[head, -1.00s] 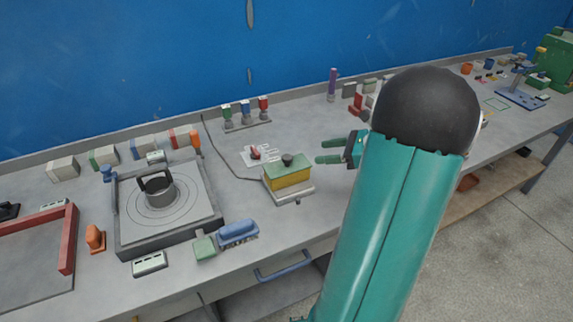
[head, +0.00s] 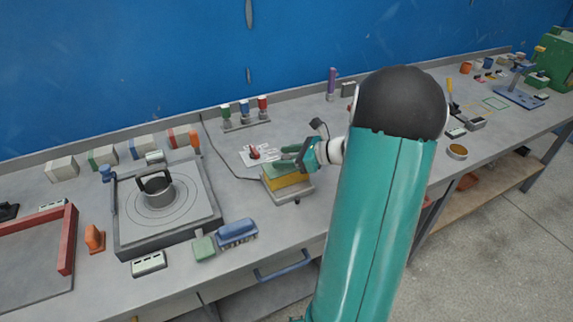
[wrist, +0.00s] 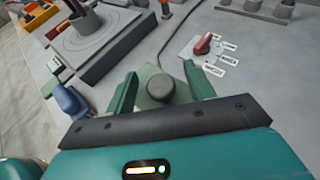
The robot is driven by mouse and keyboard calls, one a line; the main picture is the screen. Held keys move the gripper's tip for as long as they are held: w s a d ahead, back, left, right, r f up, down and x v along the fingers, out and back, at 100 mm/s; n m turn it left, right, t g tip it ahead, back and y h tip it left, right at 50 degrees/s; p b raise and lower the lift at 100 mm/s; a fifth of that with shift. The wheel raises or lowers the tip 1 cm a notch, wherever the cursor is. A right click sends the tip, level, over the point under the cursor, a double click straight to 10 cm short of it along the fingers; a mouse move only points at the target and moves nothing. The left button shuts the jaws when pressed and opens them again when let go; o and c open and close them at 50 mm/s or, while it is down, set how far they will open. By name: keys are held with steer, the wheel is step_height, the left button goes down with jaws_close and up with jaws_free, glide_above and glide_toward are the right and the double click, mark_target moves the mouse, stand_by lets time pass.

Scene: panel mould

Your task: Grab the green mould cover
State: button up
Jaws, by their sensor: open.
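The green mould cover (wrist: 178,95) is a flat green lid with a dark round knob (wrist: 160,88). In the head view the cover (head: 278,182) sits on top of a yellow mould body (head: 292,183), which rests on a grey base plate (head: 298,196). My gripper (head: 284,156) is over the cover, coming in from the right. In the wrist view my gripper (wrist: 158,84) is open, with one green finger on each side of the knob and a gap to it. In the head view the fingers hide the knob and part of the cover.
A red-handled switch (wrist: 203,44) with white tags lies beyond the mould, and a cable runs near it. A turntable with a dark weight (head: 158,190) stands to the left.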

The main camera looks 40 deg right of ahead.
steer(key=c, duration=1.1)
steer(key=shift+o, duration=0.2)
